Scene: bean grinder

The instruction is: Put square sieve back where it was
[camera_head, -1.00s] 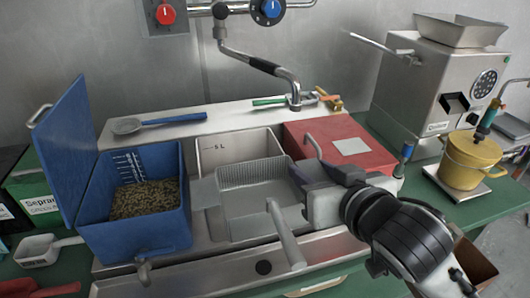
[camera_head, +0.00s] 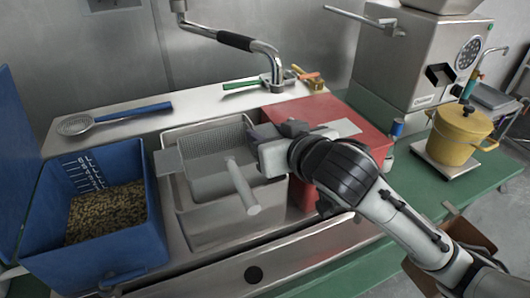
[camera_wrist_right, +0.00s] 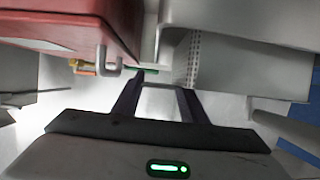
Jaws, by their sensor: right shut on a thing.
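The square sieve (camera_head: 212,182) is a grey metal tray with a perforated back wall and a round bar handle slanting down toward the front. It sits over or in the middle steel container, between the blue bin and the red box. My right gripper (camera_head: 258,140) is shut on the sieve's right edge, reaching in from the right. In the right wrist view, the two dark fingers (camera_wrist_right: 158,90) point at the sieve's edge, and the perforated sieve (camera_wrist_right: 235,72) fills the upper right. Whether the sieve rests on the container's rim cannot be told. My left gripper is not in view.
A blue bin (camera_head: 150,225) of beans stands left. A red box (camera_head: 365,135) stands close to the right of the sieve, beneath my right arm. A faucet spout (camera_head: 265,50) hangs behind. A slotted spoon (camera_head: 75,125) lies on the back ledge. A yellow pot (camera_head: 460,140) stands far right.

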